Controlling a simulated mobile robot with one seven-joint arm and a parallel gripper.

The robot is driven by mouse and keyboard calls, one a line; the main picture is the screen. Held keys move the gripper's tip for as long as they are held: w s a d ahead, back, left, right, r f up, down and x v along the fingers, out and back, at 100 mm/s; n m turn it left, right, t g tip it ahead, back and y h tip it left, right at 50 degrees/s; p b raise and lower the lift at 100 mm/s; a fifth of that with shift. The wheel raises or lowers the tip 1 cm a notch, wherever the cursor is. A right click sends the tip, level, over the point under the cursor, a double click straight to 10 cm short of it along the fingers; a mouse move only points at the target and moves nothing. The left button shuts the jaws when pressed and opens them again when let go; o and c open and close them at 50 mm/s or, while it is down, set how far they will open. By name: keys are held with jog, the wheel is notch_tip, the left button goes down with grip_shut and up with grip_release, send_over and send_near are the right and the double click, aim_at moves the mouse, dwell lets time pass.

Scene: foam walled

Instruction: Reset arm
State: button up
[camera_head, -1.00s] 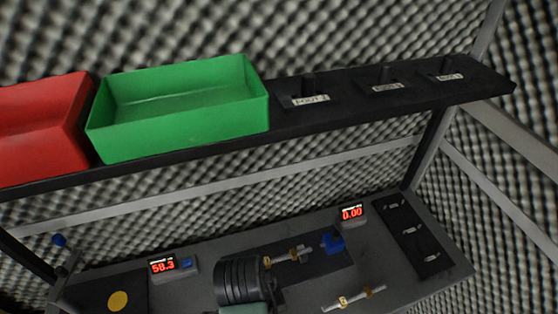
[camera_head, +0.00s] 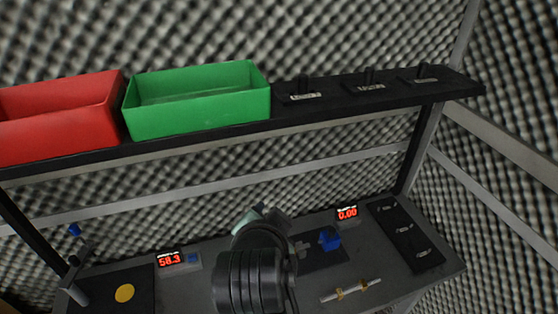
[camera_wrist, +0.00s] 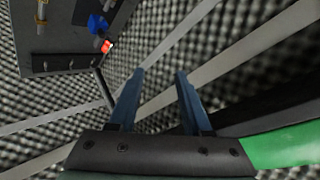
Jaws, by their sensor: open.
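My gripper (camera_wrist: 155,100) shows in the wrist view with its two blue-grey fingers apart and nothing between them. It points at the grey foam wall and the pale rails, above the workbench. In the head view my dark arm rises over the middle of the workbench (camera_head: 215,262) and hides part of it. The fingers cannot be made out clearly in that view.
A shelf (camera_head: 300,127) above the bench holds a red bin (camera_head: 60,125), a green bin (camera_head: 195,120) and black labelled holders. On the bench are two red displays, a blue block (camera_head: 329,238), a metal rod (camera_head: 350,291) and a yellow disc (camera_head: 124,293).

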notch_tip(320, 180, up, 26)
jog(key=n+t+b, duration=0.1)
jog(key=n+t, duration=0.4)
jog(key=t, duration=0.5)
jog(key=s+d+r+n+t, duration=0.1)
jog(key=s+r+n+t, duration=0.2)
jog(key=s+r, duration=0.9)
notch_tip(320, 180, up, 3)
jog(key=t, duration=0.3)
jog(key=shift+d+r+n+t+y+b, duration=0.15)
jog(key=shift+d+n+t+y+b, duration=0.15)
jog(key=shift+d+n+t+b, duration=0.1)
